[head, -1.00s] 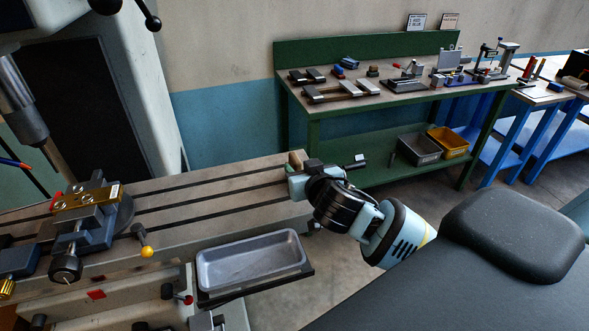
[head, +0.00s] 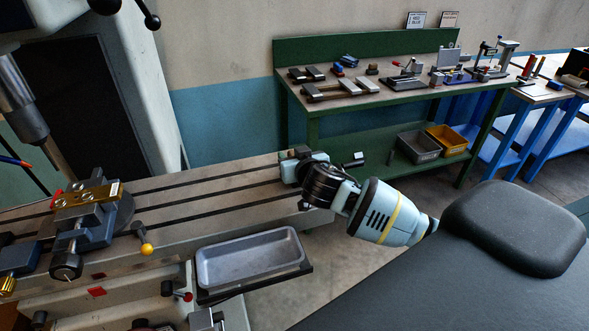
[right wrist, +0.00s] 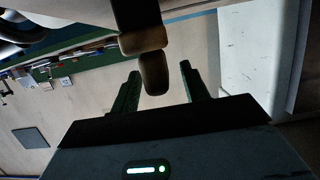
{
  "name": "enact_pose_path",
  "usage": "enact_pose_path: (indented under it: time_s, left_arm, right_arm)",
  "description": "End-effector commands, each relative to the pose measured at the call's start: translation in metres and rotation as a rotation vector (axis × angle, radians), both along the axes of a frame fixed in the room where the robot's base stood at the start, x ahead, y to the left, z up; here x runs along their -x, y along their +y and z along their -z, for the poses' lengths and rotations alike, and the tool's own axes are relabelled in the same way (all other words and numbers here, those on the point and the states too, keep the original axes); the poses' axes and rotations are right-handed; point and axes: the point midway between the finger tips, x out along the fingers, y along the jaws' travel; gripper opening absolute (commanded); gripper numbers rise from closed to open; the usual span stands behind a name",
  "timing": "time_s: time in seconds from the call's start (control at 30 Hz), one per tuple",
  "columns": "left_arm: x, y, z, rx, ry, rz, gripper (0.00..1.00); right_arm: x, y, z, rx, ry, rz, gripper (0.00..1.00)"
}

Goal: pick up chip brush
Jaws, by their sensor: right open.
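The chip brush (right wrist: 153,74) shows in the right wrist view as a brown wooden handle with a dark part above it. Its handle end appears between the two fingertips, with a gap on each side. My right gripper (right wrist: 160,70) is open. In the head view my right gripper (head: 292,156) is at the far right end of the slotted machine table, next to a small brown piece (head: 284,161) that may be the brush. Most of the brush is hidden there by the gripper. My left gripper is not in view.
The slotted machine table (head: 190,200) holds a vise (head: 97,220) at the left. A grey metal tray (head: 250,258) sits in front of it. A green workbench (head: 330,110) with tools and bins stands behind. The table between vise and gripper is clear.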

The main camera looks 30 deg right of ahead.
Motion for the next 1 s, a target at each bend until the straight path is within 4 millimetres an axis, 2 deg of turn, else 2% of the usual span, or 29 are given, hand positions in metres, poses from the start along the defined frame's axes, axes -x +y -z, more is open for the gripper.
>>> enact_pose_path:
  time_s: [0.17, 0.5, 0.83, 1.0]
  left_arm:
    - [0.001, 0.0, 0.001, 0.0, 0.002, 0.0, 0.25]
    - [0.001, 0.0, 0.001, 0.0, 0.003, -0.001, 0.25]
    - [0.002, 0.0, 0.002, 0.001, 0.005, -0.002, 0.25]
    - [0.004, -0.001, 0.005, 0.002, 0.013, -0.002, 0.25]
  right_arm:
    - [0.0, 0.0, 0.001, 0.0, 0.001, 0.0, 0.44]
    - [0.0, 0.0, 0.001, 0.0, 0.001, 0.0, 0.0]
    - [0.0, 0.0, -0.001, 0.0, 0.0, 0.0, 0.0]
    - [0.0, 0.0, -0.011, -0.001, -0.001, 0.002, 0.0]
